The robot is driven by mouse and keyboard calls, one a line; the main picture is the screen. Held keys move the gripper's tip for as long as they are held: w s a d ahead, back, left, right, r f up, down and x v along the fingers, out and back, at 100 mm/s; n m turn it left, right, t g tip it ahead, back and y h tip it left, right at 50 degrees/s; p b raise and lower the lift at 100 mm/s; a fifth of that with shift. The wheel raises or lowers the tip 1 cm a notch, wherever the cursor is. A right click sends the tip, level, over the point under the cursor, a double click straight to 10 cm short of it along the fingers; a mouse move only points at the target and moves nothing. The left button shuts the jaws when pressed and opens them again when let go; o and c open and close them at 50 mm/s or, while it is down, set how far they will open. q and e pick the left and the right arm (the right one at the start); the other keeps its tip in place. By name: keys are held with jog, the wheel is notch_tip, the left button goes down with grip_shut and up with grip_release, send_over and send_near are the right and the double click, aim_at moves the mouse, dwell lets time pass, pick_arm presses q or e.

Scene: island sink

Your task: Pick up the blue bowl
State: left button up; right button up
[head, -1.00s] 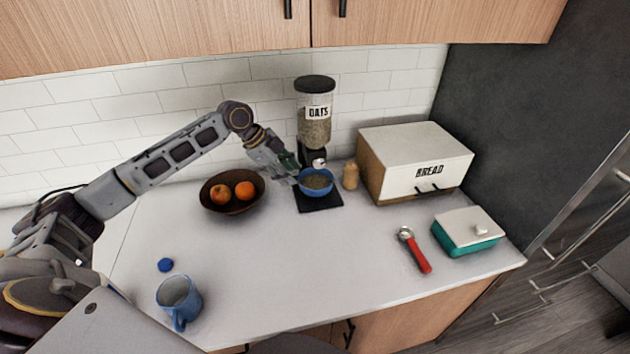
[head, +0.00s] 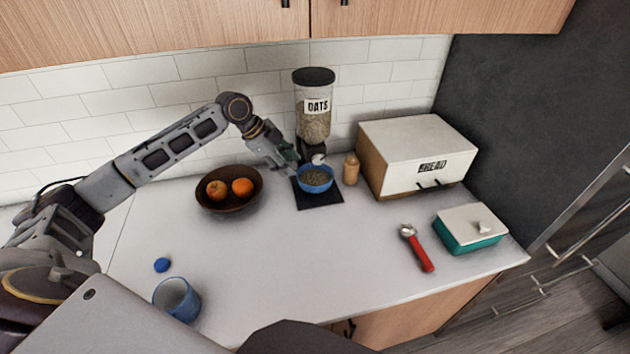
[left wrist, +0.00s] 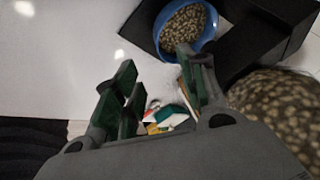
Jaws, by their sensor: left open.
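The blue bowl (head: 314,182) holds oats and sits on the dark base of the oats dispenser, under its spout. My left gripper (head: 288,163) is open at the bowl's left rear side in the head view, close to the rim. In the left wrist view the blue bowl (left wrist: 204,45) shows at the top, beyond the fingers of my left gripper (left wrist: 160,88). Nothing is between the fingers, and the bowl appears outside them. Whether a finger touches the rim cannot be told. My right gripper is not in view.
The oats dispenser (head: 313,110) stands behind the bowl. A brown fruit bowl (head: 230,203) is to the left, a small wooden shaker (head: 350,170) and bread box (head: 415,155) to the right. A blue mug (head: 177,298) stands at front left. The middle counter is clear.

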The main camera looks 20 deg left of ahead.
aim_at(310, 186)
pick_arm(q)
jog(key=x, duration=0.8)
jog(key=shift+p, duration=0.45)
jog(key=shift+d+f, duration=0.1)
jog(key=shift+p+x, duration=0.7)
jog(key=shift+x, duration=1.2)
jog(key=shift+w+d+f, duration=0.15)
jog(key=shift+w+f, duration=0.1)
jog(key=shift+f, duration=0.3)
jog(key=shift+c, duration=0.2)
jog(key=c, duration=0.7)
grip_shut()
